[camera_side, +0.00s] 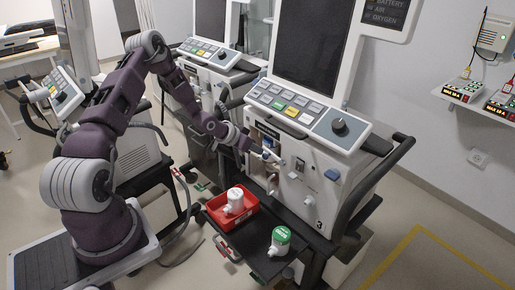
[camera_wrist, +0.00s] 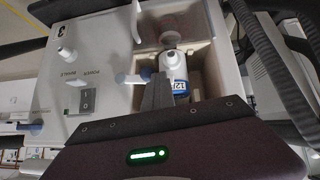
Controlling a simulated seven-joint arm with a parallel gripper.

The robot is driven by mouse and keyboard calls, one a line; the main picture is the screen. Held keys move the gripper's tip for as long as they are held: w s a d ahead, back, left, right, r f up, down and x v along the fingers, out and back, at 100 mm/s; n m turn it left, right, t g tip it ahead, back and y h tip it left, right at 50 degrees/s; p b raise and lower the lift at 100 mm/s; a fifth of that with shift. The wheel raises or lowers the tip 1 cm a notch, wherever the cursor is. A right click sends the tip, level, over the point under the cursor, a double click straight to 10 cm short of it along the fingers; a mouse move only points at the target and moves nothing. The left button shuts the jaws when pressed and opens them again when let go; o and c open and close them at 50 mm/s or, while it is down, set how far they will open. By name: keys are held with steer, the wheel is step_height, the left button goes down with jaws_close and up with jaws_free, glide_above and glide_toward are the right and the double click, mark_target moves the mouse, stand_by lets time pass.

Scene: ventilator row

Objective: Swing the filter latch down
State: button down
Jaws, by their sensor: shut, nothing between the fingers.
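The ventilator (camera_side: 312,200), marked 3, has an open recess in its front. In the wrist view the recess (camera_wrist: 205,60) holds a white filter (camera_wrist: 171,62) with a blue label. A blue-and-white lever (camera_wrist: 132,78), which looks like the latch, lies at the recess's edge, just left of the fingers. My gripper (camera_wrist: 158,88) is shut and empty, its dark fingers in front of the recess and close to the lever. In the side view my gripper (camera_side: 249,146) is at the ventilator's upper left front. Whether the fingers touch the lever is unclear.
A red bin (camera_side: 214,213) with a white canister (camera_side: 235,200) sits on the dark shelf (camera_side: 250,254) below. Another ventilator (camera_side: 212,68) stands behind my arm.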

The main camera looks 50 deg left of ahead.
steer(key=shift+f, duration=0.35)
stand_by(0.4)
steer(key=s+a+r, duration=0.5)
steer(key=s+r, duration=0.2)
steer(key=r, duration=0.4)
steer(key=d+r, duration=0.1)
steer(key=d, duration=0.5)
steer(key=x, duration=0.8)
steer(key=s+f+x, duration=0.1)
steer(key=x, duration=0.3)
steer(key=shift+s+d+f, duration=0.1)
steer(key=shift+d, duration=0.05)
steer(key=shift+f, duration=0.4)
